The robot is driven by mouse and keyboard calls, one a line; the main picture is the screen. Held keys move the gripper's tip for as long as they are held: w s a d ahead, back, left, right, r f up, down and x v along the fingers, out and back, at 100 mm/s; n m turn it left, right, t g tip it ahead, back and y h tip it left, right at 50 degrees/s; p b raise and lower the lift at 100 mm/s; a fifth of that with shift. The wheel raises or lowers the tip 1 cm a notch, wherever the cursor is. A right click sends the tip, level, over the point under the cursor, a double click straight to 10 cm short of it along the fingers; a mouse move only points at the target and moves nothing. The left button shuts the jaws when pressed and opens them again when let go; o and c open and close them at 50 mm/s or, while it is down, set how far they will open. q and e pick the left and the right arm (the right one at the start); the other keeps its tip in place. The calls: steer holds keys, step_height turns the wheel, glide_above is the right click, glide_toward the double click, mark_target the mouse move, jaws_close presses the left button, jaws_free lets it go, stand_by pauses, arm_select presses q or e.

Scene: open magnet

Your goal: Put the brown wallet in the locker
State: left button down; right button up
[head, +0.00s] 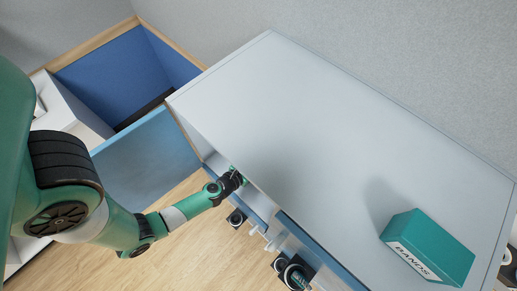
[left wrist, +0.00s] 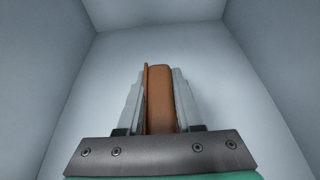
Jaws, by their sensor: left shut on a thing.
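The brown wallet (left wrist: 160,98) stands on edge between the two grey fingers of my left gripper (left wrist: 159,75), which is shut on it. Pale walls surround them in the left wrist view, so the wallet is inside a pale compartment (left wrist: 160,48). I cannot tell whether the wallet touches the back wall or floor. In the head view, my left gripper (head: 237,176) reaches in under the front edge of the grey-topped locker cabinet (head: 290,120). The wallet is hidden there.
A blue panel (head: 147,157), apparently an open door, stands left of my left gripper. A teal box marked BANDS (head: 428,248) sits on the cabinet top. Black fittings (head: 292,271) project along the cabinet front. A wood-framed blue bay (head: 115,75) is at the back left.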

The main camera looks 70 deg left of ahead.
arm_select(q)
steer(key=shift+r, duration=0.1)
steer(key=shift+f, duration=0.2)
steer(key=c, duration=0.6)
jaws_free()
steer(key=shift+o, duration=0.2)
steer(key=shift+r, duration=0.35)
steer(key=b+v, duration=0.1)
steer(key=v, duration=1.1)
steer(key=shift+f, duration=0.25)
